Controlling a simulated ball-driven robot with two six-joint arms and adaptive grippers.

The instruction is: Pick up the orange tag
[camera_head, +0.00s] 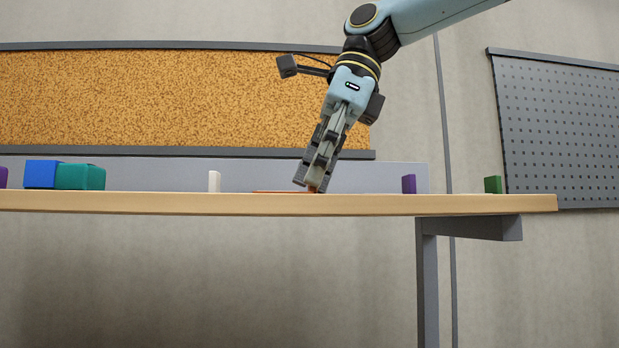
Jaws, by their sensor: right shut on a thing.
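The orange tag (314,188) is at table height, mostly hidden between the fingertips of my right gripper (315,186). The right gripper reaches down from the upper right, tilted, and is shut on the tag. A thin flat orange strip (278,191) shows on the table top just left of the fingertips; I cannot tell whether it is part of the tag or a separate thing. My left gripper is not in view.
The table (240,203) is seen edge-on. On it stand a blue block (42,174), a teal block (82,177), a white piece (214,181), a purple piece (409,184) and a green piece (492,184). A low grey panel (390,174) runs behind.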

